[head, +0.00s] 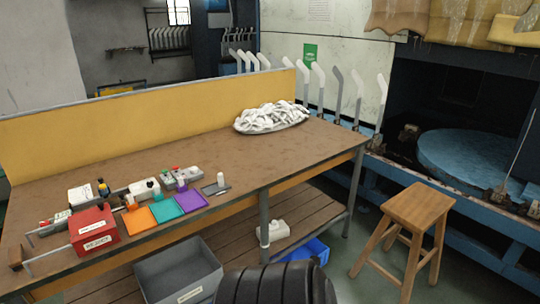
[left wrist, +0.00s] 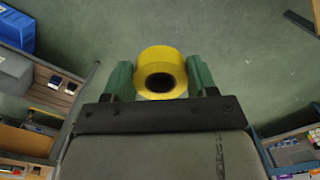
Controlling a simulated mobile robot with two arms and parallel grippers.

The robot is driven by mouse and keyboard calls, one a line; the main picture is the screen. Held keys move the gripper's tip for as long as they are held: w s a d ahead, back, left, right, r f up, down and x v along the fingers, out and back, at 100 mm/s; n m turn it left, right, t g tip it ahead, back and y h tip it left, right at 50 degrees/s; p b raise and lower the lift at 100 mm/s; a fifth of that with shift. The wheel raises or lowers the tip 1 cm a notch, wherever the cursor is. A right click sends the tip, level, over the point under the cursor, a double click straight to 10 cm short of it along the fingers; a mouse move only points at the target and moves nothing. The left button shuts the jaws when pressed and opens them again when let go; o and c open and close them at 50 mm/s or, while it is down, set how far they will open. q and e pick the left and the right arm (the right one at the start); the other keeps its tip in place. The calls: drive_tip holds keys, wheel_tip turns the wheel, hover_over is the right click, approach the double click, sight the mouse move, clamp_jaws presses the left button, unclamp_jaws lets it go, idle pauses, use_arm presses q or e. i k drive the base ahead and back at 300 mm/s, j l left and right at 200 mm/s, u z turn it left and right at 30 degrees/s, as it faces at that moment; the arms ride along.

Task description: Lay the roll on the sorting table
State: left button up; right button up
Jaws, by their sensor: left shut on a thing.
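A yellow roll (left wrist: 152,58) with a dark core shows in the left wrist view, between the two green fingers of my left gripper (left wrist: 158,68). The gripper is shut on the roll and holds it above the green-grey floor. The sorting table (head: 190,148), with a brown top and a yellow back panel, fills the left and middle of the head view. Neither the roll nor the left gripper shows in the head view. My right gripper is in neither view.
A heap of white socks (head: 272,117) lies at the table's far right. Orange, teal and purple trays, small devices and a red box (head: 93,229) stand at the left front. The tabletop between is bare. A wooden stool (head: 420,207) stands right of the table, a grey bin (head: 180,272) below.

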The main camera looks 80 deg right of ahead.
sight(251, 170)
drive_tip(key=l+z, duration=1.45)
drive_tip(key=i+l+z, duration=0.2)
drive_tip(key=z, duration=0.25)
